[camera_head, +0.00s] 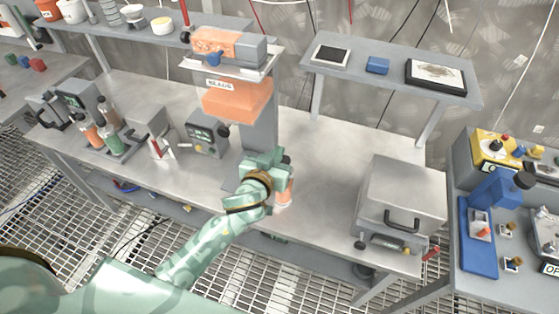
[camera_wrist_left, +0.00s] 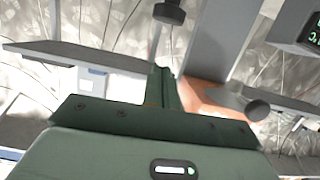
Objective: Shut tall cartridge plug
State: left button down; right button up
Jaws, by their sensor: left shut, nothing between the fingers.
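A tall grey machine (camera_head: 262,128) stands at the middle of the steel bench, with orange blocks (camera_head: 236,98) on its upper part. I cannot tell for sure which part is the cartridge plug. My left gripper (camera_head: 270,165) is at the foot of this machine, shut and empty. A small orange-and-white part (camera_head: 284,194) shows just beside it, partly hidden by the gripper. In the left wrist view, the gripper (camera_wrist_left: 166,88) is in front of an orange part (camera_wrist_left: 205,100) with a grey round knob (camera_wrist_left: 257,110) beside it. My right gripper is not in view.
A grey box with a handle (camera_head: 402,192) stands at the bench's right. Bottles in a rack (camera_head: 108,135) and small devices (camera_head: 205,134) stand at the left. A raised shelf (camera_head: 395,70) is behind. The bench is clear between the machine and the grey box.

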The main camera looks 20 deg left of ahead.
pick_arm(q)
jog(key=f, duration=0.2)
jog(key=w+f+b, duration=0.1)
jog(key=f, duration=0.1)
jog(key=shift+w+d+b, duration=0.1)
jog(key=shift+b, duration=0.2)
jog(key=shift+f, duration=0.15)
notch_tip(320, 180, down, 3)
jog(key=shift+r+b, duration=0.2)
jog(key=shift+b, duration=0.95)
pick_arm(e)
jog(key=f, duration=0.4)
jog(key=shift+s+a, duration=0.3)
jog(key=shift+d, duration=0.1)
